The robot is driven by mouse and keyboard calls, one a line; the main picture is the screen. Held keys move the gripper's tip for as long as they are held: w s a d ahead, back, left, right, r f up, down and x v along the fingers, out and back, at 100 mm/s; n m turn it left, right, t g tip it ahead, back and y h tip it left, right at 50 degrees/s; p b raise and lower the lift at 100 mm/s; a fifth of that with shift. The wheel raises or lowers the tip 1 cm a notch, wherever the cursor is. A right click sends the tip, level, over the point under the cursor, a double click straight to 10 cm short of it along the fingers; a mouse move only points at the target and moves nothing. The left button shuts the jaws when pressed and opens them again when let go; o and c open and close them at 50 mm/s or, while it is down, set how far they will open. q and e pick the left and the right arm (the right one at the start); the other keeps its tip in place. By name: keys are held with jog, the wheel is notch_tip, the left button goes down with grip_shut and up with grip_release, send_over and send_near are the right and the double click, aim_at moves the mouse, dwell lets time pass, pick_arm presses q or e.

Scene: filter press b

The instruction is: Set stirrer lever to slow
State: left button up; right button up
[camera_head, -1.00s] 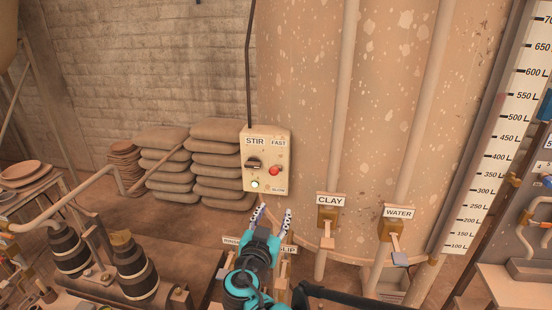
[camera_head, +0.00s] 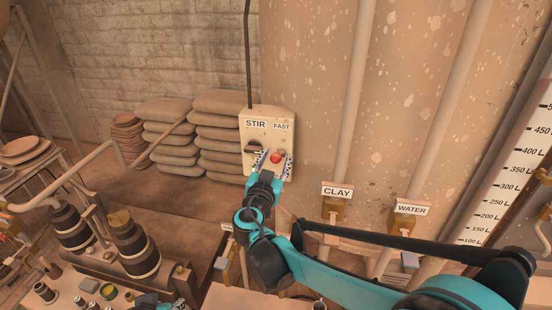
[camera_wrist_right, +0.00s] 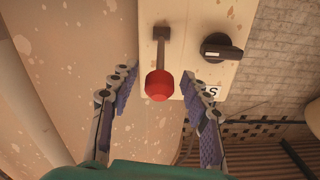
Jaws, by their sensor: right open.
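The stirrer panel is a cream box (camera_head: 268,114) with STIR and FAST labels at its top. The lever's red knob (camera_head: 277,156) sits below the FAST label; in the right wrist view the knob (camera_wrist_right: 158,86) hangs on a short brown stem from the panel. My right gripper (camera_head: 275,163) is open, with one finger on each side of the knob. In the right wrist view the gripper (camera_wrist_right: 157,78) shows gaps on both sides. The SLOW label is hidden behind the gripper in the head view. Teal and dark parts, likely my left gripper (camera_head: 160,302), show at the bottom edge.
A black rotary switch (camera_wrist_right: 222,48) sits beside the lever. The CLAY lever (camera_head: 335,212) and WATER lever (camera_head: 408,230) are to the right. Stacked sacks (camera_head: 222,133) stand left of the panel. A bench with pots and pipes fills the lower left.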

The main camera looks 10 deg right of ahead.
jog(key=shift+w+r, duration=0.1)
grip_shut()
